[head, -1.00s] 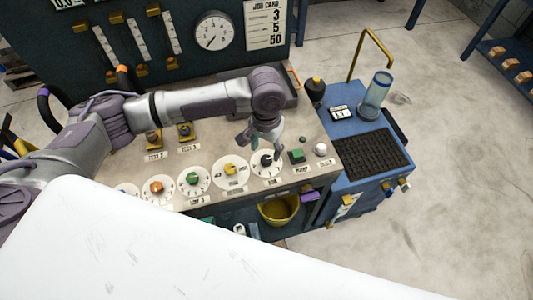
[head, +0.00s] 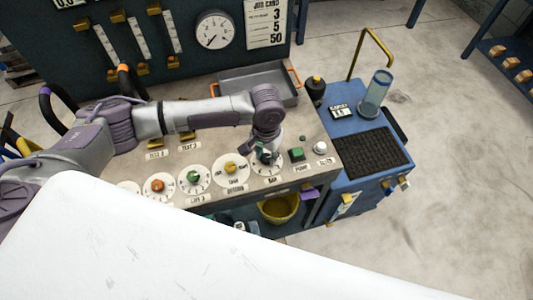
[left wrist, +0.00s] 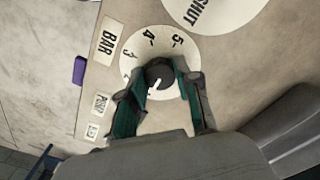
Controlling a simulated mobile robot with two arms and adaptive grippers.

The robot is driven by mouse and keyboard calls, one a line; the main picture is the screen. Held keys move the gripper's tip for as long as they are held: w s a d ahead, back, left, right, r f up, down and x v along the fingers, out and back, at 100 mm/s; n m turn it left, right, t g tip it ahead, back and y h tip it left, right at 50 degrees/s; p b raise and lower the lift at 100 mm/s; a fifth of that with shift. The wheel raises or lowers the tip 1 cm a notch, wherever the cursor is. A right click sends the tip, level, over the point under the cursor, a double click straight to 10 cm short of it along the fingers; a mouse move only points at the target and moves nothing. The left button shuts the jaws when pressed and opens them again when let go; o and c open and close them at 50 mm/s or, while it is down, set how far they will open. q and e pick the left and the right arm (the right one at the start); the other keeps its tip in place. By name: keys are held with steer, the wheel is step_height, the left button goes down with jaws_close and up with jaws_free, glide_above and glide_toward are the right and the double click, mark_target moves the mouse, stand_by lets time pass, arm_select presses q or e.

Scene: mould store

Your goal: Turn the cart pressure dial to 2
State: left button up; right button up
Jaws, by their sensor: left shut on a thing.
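The dial labelled BAR is a white disc with a dark knob. Its disc (head: 258,170) is at the right end of the dial row in the head view, mostly under my left gripper (head: 267,158). In the left wrist view the disc (left wrist: 142,50) shows the numbers 3, 4 and 5. The knob (left wrist: 159,73) has a white pointer mark aimed toward the lower left; the number it meets is hidden or unclear. The green fingers of my left gripper (left wrist: 163,92) are shut on the knob, one on each side. My right gripper is not in view.
A yellow-knobbed dial (head: 231,168) sits just left of it, with more dials beyond. A green button (head: 296,154) and a white knob (head: 320,147) lie right. A grey tray (head: 258,84) is behind. A gauge (head: 214,31) and job card (head: 267,20) are on the back panel.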

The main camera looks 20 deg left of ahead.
arm_select(q)
jaws_close()
steer(key=shift+r+m+p, duration=0.2)
steer(key=shift+m+p, duration=0.5)
steer(key=shift+p, duration=0.2)
steer(key=shift+m+p, duration=0.95)
steer(key=shift+m, duration=0.25)
steer(key=shift+m+p, duration=0.7)
steer(key=shift+m, duration=0.4)
steer(key=shift+f+m+p, duration=0.15)
steer(key=shift+m+p, duration=0.35)
steer(key=shift+m, duration=0.8)
steer(key=o, duration=1.1)
jaws_free()
steer(key=shift+c, duration=0.2)
